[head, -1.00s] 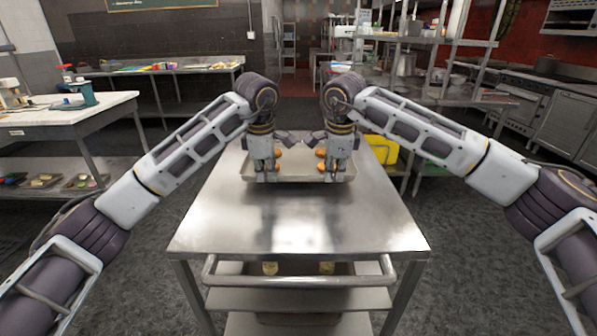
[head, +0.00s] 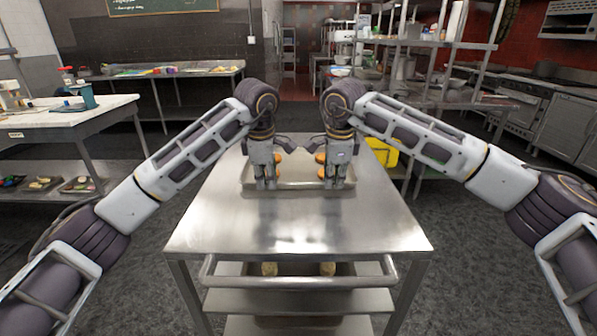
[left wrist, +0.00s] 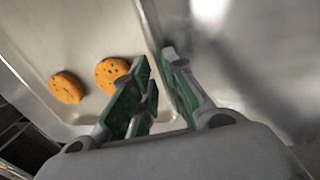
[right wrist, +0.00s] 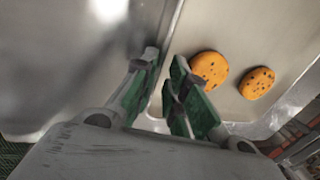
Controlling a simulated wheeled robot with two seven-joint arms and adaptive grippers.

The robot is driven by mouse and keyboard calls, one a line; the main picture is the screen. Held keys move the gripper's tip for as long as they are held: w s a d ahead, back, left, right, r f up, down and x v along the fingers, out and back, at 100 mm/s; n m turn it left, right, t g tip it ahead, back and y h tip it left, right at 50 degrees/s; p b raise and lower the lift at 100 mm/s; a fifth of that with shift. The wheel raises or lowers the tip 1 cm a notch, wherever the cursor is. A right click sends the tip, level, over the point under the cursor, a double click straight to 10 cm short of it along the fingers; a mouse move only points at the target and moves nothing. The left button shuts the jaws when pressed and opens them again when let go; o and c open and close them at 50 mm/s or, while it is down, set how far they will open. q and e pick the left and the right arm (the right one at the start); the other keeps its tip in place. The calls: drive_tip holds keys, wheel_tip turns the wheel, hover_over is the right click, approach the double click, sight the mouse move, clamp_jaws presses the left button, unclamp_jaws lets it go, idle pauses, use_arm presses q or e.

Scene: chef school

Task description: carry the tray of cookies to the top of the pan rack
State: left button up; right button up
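The metal tray (head: 298,186) lies on the top of a steel cart. Orange-brown cookies show in it in the left wrist view (left wrist: 66,87) and right wrist view (right wrist: 257,83); my arms hide part of it in the head view. My left gripper (head: 266,185) points down at the left of the tray's near edge. In the left wrist view its fingers (left wrist: 157,62) are close together around the rim. My right gripper (head: 333,185) is at the right of that edge. Its fingers (right wrist: 164,62) straddle the rim too, with a narrow gap. The pan rack cannot be identified.
The steel cart (head: 300,235) has a bare near half and a front handle (head: 300,284). A white-topped table (head: 70,112) stands left. A yellow bin (head: 382,153) is behind the cart at right. Steel shelving (head: 455,99) and ovens are further right. Dark floor is open on both sides.

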use_arm(q)
drive_tip(key=shift+o, duration=0.5)
use_arm(e)
drive_tip(key=shift+o, duration=0.5)
use_arm(q)
wheel_tip(320, 180, up, 12)
drive_tip(key=s, duration=0.2)
drive_tip(key=shift+s+f, duration=0.15)
use_arm(e)
drive_tip(key=shift+r, duration=0.1)
idle(0.4)
wheel_tip(320, 180, up, 12)
drive_tip(key=s, duration=0.2)
drive_tip(key=shift+s+f, duration=0.2)
drive_tip(key=shift+f, duration=0.05)
idle(0.3)
use_arm(q)
drive_tip(key=shift+r, duration=0.2)
use_arm(e)
drive_tip(key=shift+r, duration=0.15)
